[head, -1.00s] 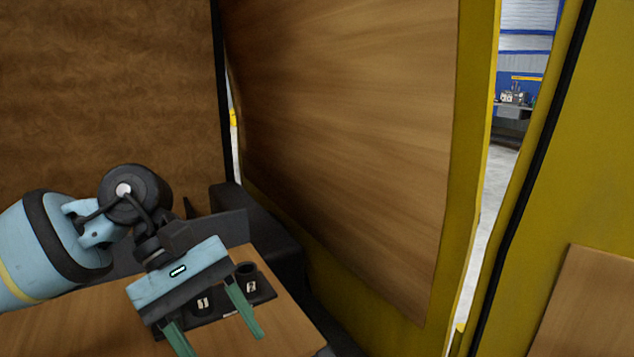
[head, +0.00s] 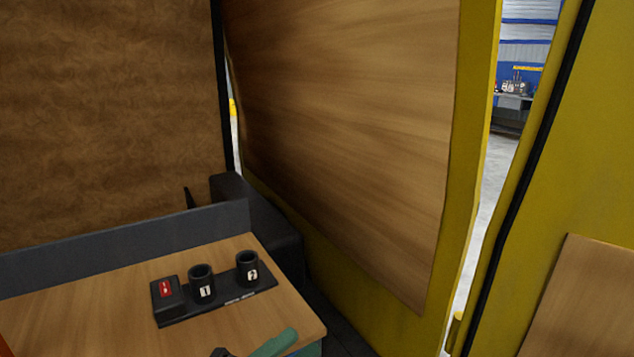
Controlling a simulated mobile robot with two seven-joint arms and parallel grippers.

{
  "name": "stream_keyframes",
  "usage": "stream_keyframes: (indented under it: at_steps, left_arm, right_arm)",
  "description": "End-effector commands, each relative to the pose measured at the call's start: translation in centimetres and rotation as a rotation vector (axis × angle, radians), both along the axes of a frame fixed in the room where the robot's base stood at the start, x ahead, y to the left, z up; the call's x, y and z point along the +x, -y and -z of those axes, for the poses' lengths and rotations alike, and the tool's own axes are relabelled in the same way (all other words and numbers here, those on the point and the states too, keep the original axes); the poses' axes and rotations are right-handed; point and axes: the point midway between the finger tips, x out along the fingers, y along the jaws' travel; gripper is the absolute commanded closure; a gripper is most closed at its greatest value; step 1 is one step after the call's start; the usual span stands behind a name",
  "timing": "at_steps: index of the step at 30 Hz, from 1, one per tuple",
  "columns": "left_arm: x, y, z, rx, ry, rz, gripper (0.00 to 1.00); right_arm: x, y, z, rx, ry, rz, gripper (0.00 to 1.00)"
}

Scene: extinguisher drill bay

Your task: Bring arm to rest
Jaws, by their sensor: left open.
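My left gripper (head: 272,344) shows only as a green finger and a small dark part at the bottom edge, by the near edge of the wooden table (head: 100,290). The rest of the gripper and its arm are below the picture. It is open, and I see nothing held. My right gripper is not in view. On the table stands a black holder plate (head: 225,304) with two dark cups, the left cup (head: 202,283) marked 1 and the right cup (head: 247,268) marked 2. A black block with a red switch (head: 166,289) sits at its left end.
A grey upright panel (head: 130,238) runs along the table's back. A dark box (head: 262,225) stands behind its right corner. A wood-faced yellow wall (head: 350,130) rises to the right, with a narrow gap showing a workshop. A red thing (head: 5,347) shows at the lower left.

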Motion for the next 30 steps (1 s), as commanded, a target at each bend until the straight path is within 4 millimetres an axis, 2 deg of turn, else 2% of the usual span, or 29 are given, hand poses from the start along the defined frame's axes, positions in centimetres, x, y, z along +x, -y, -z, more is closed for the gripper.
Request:
stream_keyframes:
  at_steps: [1,5,6,11,15,17,18,21,24,27,30]
  left_arm:
    - [0.2,-0.8,1.9,-0.045,-0.129,-0.032,0.42]
    - [0.6,-3.2,7.1,-0.166,-0.459,-0.118,0.42]
    - [0.5,-4.0,9.0,-0.204,-0.561,-0.146,0.42]
    - [-1.7,-7.4,17.0,-0.364,-0.962,-0.268,0.42]
    - [-5.8,-10.5,24.2,-0.512,-1.297,-0.394,0.42]
    - [-8.1,-11.7,27.1,-0.576,-1.43,-0.45,0.42]
    - [-9.8,-12.5,28.9,-0.618,-1.514,-0.489,0.42]
    - [-14.3,-14.1,32.6,-0.715,-1.701,-0.584,0.42]
    - [-18.2,-15.4,35.2,-0.796,-1.842,-0.667,0.42]
    - [-21.1,-16.2,36.8,-0.853,-1.934,-0.727,0.42]
    - [-22.7,-16.6,37.5,-0.884,-1.983,-0.762,0.42]
  right_arm:
    - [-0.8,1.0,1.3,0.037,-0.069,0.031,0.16]
    - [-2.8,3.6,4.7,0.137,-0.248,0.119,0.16]
    - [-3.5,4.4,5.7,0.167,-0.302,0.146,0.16]
    - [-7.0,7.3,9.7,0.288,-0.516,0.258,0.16]
    - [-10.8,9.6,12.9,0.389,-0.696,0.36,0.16]
    - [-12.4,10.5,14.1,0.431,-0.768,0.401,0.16]
    - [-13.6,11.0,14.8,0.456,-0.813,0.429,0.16]
    - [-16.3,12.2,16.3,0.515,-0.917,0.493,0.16]
    - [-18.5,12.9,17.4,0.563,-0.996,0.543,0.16]
    - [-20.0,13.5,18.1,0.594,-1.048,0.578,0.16]
    - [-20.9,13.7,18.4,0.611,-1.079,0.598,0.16]
